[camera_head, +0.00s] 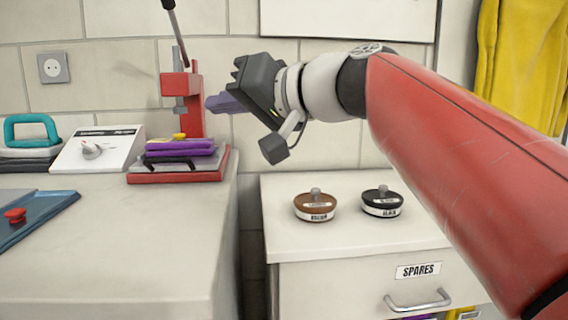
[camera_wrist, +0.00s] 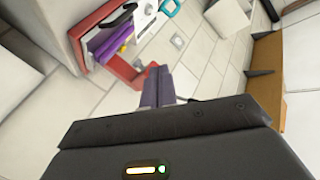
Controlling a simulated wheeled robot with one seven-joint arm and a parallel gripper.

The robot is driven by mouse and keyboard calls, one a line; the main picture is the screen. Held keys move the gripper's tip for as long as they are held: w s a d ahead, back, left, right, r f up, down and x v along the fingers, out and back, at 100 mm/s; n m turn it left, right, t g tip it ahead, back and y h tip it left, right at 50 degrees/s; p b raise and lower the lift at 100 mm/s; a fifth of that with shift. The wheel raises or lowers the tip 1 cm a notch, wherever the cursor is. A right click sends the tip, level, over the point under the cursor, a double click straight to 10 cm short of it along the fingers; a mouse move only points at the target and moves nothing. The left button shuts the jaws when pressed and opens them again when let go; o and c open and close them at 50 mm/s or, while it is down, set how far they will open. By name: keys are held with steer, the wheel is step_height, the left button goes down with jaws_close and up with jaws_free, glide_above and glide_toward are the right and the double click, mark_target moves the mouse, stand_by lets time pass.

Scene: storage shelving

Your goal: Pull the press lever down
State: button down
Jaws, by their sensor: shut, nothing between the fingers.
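The red press (camera_head: 195,105) stands on the left counter against the tiled wall. Its lever (camera_head: 177,35) rises from the press head, tilted slightly left, with a dark grip at the top edge of the head view. My gripper (camera_head: 210,103) is shut and empty, its purple fingers pointing left just right of the press column and below the lever. I cannot tell whether it touches the press. In the wrist view the shut fingers (camera_wrist: 157,88) show near the red press frame (camera_wrist: 125,70); the lever cannot be made out clearly there.
A purple pad with a black handle (camera_head: 180,155) lies on the press base. A white control box (camera_head: 98,148) with a knob and a teal-handled item (camera_head: 30,132) stand left. A white cabinet (camera_head: 350,240) at right carries two round lidded pots (camera_head: 316,207). A gap separates cabinet and counter.

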steer(key=s+d+f+m+g+h, duration=0.15)
steer(key=s+d+f+h, duration=0.5)
steer(key=f, duration=0.75)
steer(key=s+d+f+m+h, duration=0.2)
steer(key=s+d+f+h, duration=0.15)
steer(key=d+f, duration=0.85)
steer(key=s+d+f+m+g+h, duration=0.15)
steer(key=s+d+f+h, duration=0.35)
steer(key=f, duration=1)
step_height(320, 180, down, 10)
steer(key=b, duration=1.1)
step_height(320, 180, up, 14)
steer(key=p, duration=1.4)
steer(key=shift+s+d+r+y, duration=0.2)
steer(key=shift+s+y, duration=0.1)
steer(key=shift+y, duration=0.1)
